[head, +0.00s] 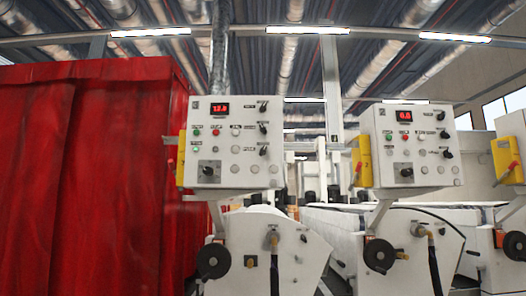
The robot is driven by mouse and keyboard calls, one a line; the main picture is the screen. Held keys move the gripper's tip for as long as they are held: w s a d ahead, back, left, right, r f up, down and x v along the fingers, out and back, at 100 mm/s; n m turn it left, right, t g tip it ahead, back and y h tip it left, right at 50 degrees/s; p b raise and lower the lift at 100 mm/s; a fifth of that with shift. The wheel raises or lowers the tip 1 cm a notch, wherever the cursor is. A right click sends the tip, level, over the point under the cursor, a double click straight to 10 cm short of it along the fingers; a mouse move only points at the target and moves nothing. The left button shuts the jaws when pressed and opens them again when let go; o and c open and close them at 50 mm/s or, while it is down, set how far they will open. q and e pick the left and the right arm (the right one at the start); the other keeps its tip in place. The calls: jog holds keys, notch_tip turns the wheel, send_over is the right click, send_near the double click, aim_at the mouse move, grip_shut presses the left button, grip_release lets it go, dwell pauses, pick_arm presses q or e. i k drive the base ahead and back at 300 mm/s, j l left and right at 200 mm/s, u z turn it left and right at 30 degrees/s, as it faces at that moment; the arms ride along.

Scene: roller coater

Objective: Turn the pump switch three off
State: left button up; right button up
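Two white control panels stand ahead of me in the head view, a left panel (220,132) and a right panel (378,122). Each has a red lit display, small round buttons and several black rotary switches. On the left panel a black knob (209,171) sits on a grey plate at the lower left, and black switches (263,128) run down the right side. The right panel has a similar lower knob (406,172) and a right-side switch (446,154). The labels are too small to read, so I cannot tell which is pump switch three. Neither gripper is in view.
A tall red curtain (80,180) fills the left side. Yellow boxes with red handles (361,160) are fixed beside the panels. White machine housings with black handwheels (213,261) stand below them. Another yellow box (507,159) is at the right edge.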

aim_at(263, 150)
jog(key=i+l+u, duration=0.1)
jog(key=i+l, duration=0.25)
jog(key=l, duration=0.3)
jog(key=i+l+u, duration=0.15)
jog(key=i+l, duration=0.2)
jog(key=l, duration=0.3)
jog(key=i+u, duration=0.05)
